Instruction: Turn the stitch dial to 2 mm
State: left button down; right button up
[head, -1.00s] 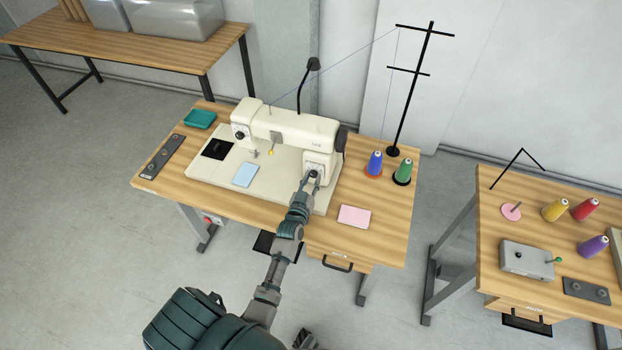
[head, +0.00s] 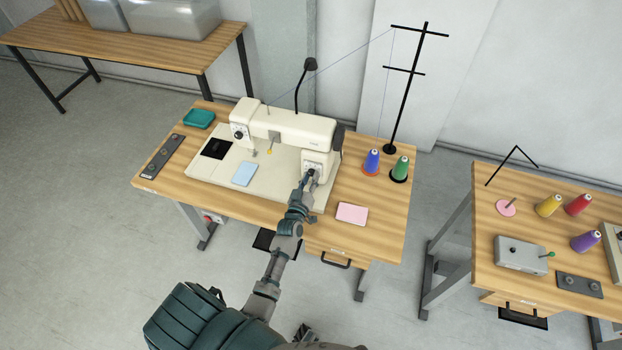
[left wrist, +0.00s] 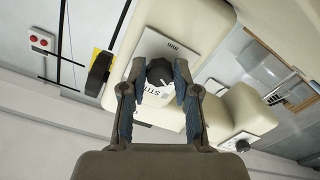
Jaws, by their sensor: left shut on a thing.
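The cream sewing machine (head: 290,125) stands on the wooden table. The stitch dial is a dark round knob on a white plate on the machine's right column; in the left wrist view the dial (left wrist: 160,73) sits between my fingertips, with a light pointer line on it. My left gripper (head: 311,176) reaches the dial from the front and is shut on it; it also shows in the left wrist view (left wrist: 158,85). The plate lettering is partly hidden by the fingers, and I cannot read the setting.
A blue cloth (head: 244,174) lies on the machine bed and a pink cloth (head: 352,213) on the table. A blue spool (head: 372,162) and a green spool (head: 400,168) stand right of the machine by the thread stand (head: 405,90). Another dial (head: 239,134) is on the machine's left head.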

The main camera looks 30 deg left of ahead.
pick_arm(q)
jog(key=shift+a+r, duration=0.2)
jog(key=shift+r, duration=0.25)
jog(key=c, duration=1)
grip_release()
jog(key=shift+o, duration=0.7)
jog(key=shift+s, duration=0.15)
jog(key=shift+f, duration=0.25)
jog(key=shift+s+d+f, duration=0.1)
jog(key=shift+s, duration=0.1)
jog(key=v, duration=1.1)
jog(key=shift+s, duration=0.25)
jog(key=shift+d, duration=0.15)
